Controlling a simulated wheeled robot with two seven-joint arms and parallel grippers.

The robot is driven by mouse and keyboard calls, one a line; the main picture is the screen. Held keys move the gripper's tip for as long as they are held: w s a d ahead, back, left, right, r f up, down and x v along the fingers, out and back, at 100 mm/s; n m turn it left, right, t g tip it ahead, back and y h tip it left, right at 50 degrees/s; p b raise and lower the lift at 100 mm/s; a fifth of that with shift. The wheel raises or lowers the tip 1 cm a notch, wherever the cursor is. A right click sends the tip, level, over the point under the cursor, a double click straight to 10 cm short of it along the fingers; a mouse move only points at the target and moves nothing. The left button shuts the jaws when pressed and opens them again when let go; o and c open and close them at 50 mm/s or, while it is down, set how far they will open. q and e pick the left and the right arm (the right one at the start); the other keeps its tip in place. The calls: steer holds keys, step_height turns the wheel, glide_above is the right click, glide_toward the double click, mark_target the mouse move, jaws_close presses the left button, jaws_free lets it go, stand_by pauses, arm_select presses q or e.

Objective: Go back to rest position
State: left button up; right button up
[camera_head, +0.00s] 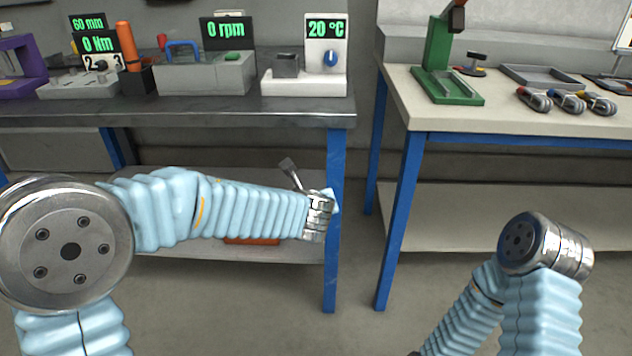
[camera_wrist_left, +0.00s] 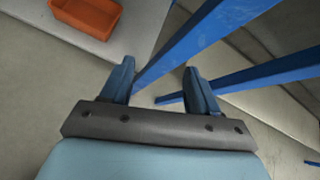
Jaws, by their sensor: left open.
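My left arm comes in from the left in the head view, in a light blue sleeve, and reaches across in front of the left workbench (camera_head: 180,107). Its wrist ends near that bench's right front leg, below the tabletop. The left gripper (camera_wrist_left: 160,85) shows in the left wrist view with its two blue fingers apart and nothing between them. My right arm is folded at the lower right of the head view, in front of the right workbench. Its gripper is not clearly visible.
Blue legs (camera_head: 398,220) of the right workbench (camera_head: 440,118) stand close to the left bench's leg (camera_head: 333,200). An orange bin (camera_wrist_left: 88,14) sits on the lower shelf. Devices with green displays (camera_head: 325,30) and a green press (camera_head: 440,75) stand on the tabletops. Floor between is clear.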

arm_select(q)
steer(key=s+a+f+n+g+h+p, duration=0.15)
steer(key=s+f+n+g, duration=0.4)
steer(key=f, duration=0.55)
steer(key=s+a+f+n+g+h+p, duration=0.1)
steer(key=s+a+f+n+g, duration=0.15)
steer(key=s+f+n, duration=0.75)
steer(key=s+a+f+n+g+h+p, duration=0.1)
steer(key=s+a+f+n, duration=0.3)
steer(key=s+f+n, duration=0.7)
steer(key=f+n+g, duration=0.1)
steer(key=f+n, duration=0.1)
steer(key=n, duration=0.5)
steer(key=shift+s+a+h, duration=0.2)
steer(key=shift+s+h, duration=0.1)
steer(key=shift+h, duration=0.05)
